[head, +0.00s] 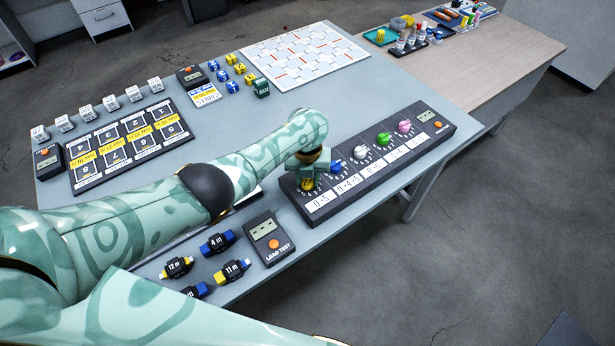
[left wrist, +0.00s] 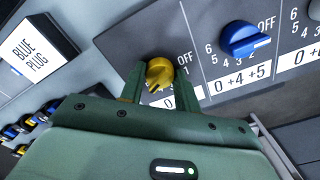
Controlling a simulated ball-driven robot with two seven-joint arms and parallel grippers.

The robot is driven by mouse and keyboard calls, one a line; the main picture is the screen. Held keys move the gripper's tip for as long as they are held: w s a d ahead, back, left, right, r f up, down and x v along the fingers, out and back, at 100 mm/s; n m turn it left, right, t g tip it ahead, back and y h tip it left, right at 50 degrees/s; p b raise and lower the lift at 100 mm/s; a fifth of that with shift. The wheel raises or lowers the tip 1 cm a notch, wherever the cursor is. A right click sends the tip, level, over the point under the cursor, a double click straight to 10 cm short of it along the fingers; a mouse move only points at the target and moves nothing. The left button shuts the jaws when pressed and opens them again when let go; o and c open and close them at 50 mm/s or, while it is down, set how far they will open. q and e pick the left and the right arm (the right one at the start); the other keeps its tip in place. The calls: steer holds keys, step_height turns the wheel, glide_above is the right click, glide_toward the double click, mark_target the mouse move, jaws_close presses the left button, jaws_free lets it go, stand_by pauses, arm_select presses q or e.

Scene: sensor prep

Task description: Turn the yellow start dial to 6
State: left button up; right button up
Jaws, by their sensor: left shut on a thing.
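The yellow start dial (head: 307,184) is the leftmost knob on the dark dial panel (head: 424,150) in the head view. It also shows in the left wrist view (left wrist: 159,73), between the fingers. My left gripper (head: 309,172) is over this dial and shut on it, with one finger on each side. The fingers also show in the left wrist view (left wrist: 160,82). "OFF" shows right of the dial; most of its numbers are hidden by the fingers, so I cannot read its setting. The label below it reads "0+5" in the head view. My right gripper is not in view.
Blue (head: 336,166), white (head: 360,151), green (head: 383,138) and pink (head: 404,126) dials sit to the right on the same panel. A lead test box (head: 268,238) and several plugs (head: 217,243) lie at the front. A numbered tray (head: 130,146) is at the left.

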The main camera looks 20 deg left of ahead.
arm_select(q)
steer(key=m, duration=0.5)
steer(key=shift+d+m+b, duration=0.1)
steer(key=shift+m+b, duration=0.2)
stand_by(0.4)
steer(key=o, duration=1)
steer(key=shift+s, duration=0.1)
step_height(320, 180, up, 16)
steer(key=p, duration=0.7)
steer(key=shift+r+p, duration=0.2)
steer(key=shift+p, duration=0.15)
steer(key=shift+f, duration=0.1)
